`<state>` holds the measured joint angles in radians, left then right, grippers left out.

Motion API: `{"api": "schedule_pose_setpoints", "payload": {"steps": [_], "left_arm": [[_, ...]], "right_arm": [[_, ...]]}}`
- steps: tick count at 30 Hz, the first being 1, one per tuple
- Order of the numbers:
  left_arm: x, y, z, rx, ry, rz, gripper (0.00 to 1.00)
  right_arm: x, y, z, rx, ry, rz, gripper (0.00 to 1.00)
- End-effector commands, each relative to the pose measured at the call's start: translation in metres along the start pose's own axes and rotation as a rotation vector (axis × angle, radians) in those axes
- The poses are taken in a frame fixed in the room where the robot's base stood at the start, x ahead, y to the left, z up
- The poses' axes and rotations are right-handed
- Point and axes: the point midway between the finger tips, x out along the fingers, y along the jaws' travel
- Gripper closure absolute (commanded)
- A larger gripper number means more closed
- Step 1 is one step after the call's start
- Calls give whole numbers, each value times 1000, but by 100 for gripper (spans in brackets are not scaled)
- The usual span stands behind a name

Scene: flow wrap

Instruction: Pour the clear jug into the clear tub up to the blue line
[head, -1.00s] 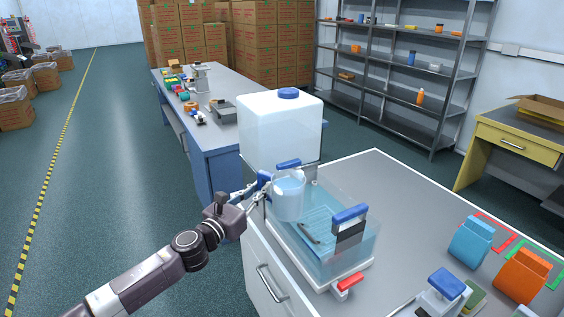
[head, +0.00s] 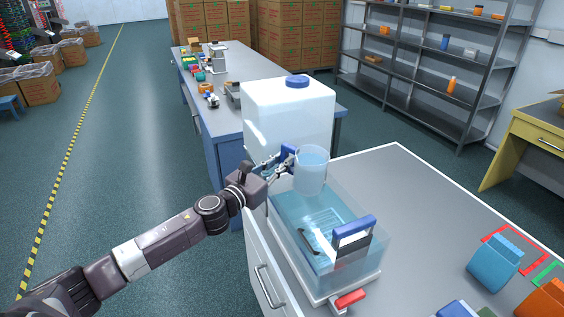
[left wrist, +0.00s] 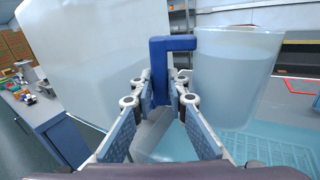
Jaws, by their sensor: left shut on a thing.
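The clear jug (head: 311,172) holds pale blue liquid and hangs nearly upright over the far end of the clear tub (head: 360,268). My left gripper (head: 284,160) is shut on the jug's blue handle. In the left wrist view, the fingers (left wrist: 160,105) close around the handle (left wrist: 158,72), with the jug (left wrist: 236,75) to their right. The tub holds blue liquid, with a dark stick-like thing inside. A blue-topped dark and white piece (head: 354,232) sits at the tub's near right side. I cannot make out the blue line. My right gripper is out of view.
A big white container (head: 287,118) with a blue cap stands just behind the jug. A red piece (head: 349,299) is at the tub's front corner. Blue (head: 494,262) and orange (head: 543,303) containers stand at right.

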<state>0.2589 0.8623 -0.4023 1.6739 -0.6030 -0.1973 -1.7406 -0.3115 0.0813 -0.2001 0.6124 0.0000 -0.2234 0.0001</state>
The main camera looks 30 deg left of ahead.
Motion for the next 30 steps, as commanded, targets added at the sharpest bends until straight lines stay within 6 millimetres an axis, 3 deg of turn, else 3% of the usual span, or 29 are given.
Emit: {"api": "schedule_pose_setpoints", "payload": {"steps": [12, 30], "left_arm": [[1, 10, 15, 215, -6, 6, 100], [0, 10, 30, 458, -6, 7, 100]], "right_arm": [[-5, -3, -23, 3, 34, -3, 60], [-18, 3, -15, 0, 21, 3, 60]]}}
